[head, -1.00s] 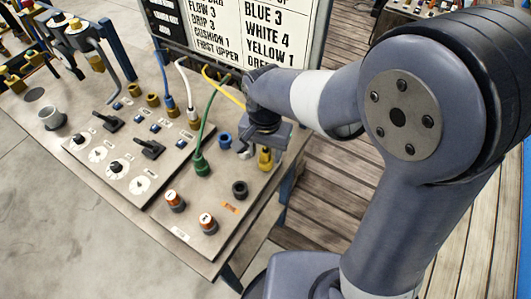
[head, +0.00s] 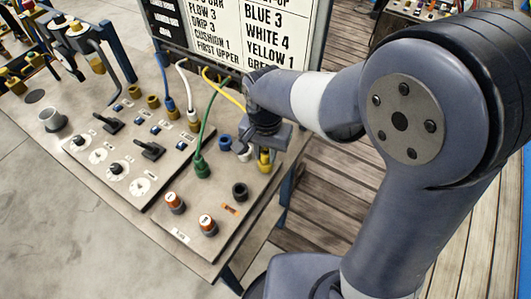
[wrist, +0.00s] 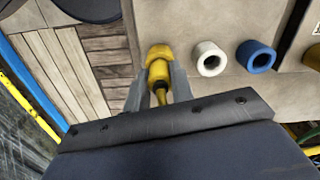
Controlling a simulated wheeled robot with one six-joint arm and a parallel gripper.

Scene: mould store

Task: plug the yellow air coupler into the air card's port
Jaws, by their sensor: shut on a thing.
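My gripper (head: 264,146) is shut on the yellow air coupler (head: 265,156), above the right-hand plate of the bench. In the wrist view the coupler (wrist: 159,74) lies between the two fingers (wrist: 160,88), its narrow tail towards me. A yellow ring-shaped port (wrist: 158,50) is at its far end; in the head view the port (head: 264,168) shows just below the coupler. They look in line and touching or nearly so; how deep the coupler sits is hidden. A yellow hose (head: 224,88) runs to my gripper. A lettered board (head: 275,30) behind lists colours and numbers.
In the wrist view a white port (wrist: 210,59) and a blue port (wrist: 256,56) stand beside the yellow one. A green coupler (head: 202,166), a dark port (head: 240,190) and two orange-based knobs (head: 174,203) stand nearby.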

